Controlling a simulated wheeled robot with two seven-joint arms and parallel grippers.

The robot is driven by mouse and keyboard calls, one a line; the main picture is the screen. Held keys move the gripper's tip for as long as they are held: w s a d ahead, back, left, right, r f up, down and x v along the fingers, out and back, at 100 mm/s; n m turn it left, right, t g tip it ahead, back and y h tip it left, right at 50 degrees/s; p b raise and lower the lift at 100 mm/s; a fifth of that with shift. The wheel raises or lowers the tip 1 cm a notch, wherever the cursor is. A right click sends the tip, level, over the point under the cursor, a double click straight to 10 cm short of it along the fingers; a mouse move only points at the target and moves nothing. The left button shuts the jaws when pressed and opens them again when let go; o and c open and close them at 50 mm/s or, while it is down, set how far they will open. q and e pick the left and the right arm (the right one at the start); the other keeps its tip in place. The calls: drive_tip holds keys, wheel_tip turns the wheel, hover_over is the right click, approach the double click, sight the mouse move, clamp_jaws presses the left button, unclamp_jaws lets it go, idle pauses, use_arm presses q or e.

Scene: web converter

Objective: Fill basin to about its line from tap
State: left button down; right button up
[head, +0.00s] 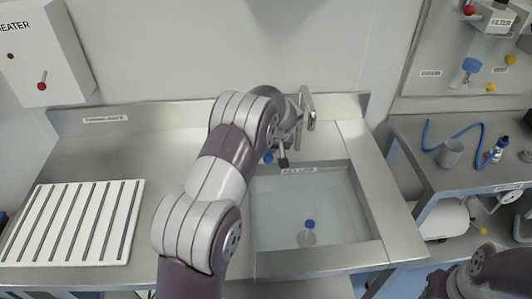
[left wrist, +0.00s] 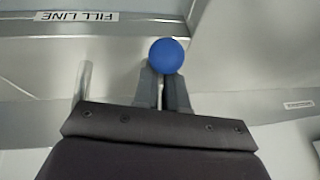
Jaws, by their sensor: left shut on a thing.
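The steel basin (head: 377,225) is sunk into the counter, with a FILL LINE label (head: 298,170) at its back edge; the label also shows in the left wrist view (left wrist: 76,16). I cannot tell the water level. The metal tap (head: 309,108) rises behind the basin, partly hidden by my left arm. My left gripper (left wrist: 164,85) is shut on a round blue knob (left wrist: 166,54) beside the tap. In the head view the knob (head: 268,157) is partly hidden. My right gripper is out of view.
A white slotted rack (head: 75,222) lies on the left counter. A heater box (head: 42,55) hangs at the upper left. A side bench at right holds a grey cup (head: 451,153) and a blue hose (head: 427,135). The counter between rack and basin is clear.

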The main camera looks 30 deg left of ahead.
use_arm(q)
drive_tip(key=shift+s+d+f, duration=0.1)
drive_tip(key=shift+s+f, duration=0.25)
drive_tip(key=shift+f, duration=0.15)
drive_tip(key=c, duration=1.3)
unclamp_jaws()
drive_tip(key=shift+o, duration=0.6)
drive_tip(key=shift+w, duration=0.1)
drive_tip(key=shift+d+r, duration=0.1)
drive_tip(key=shift+r, duration=0.25)
drive_tip(key=b+v, duration=0.2)
drive_tip(key=v, duration=1)
drive_tip(key=shift+r, duration=0.3)
drive_tip(key=shift+d, duration=0.1)
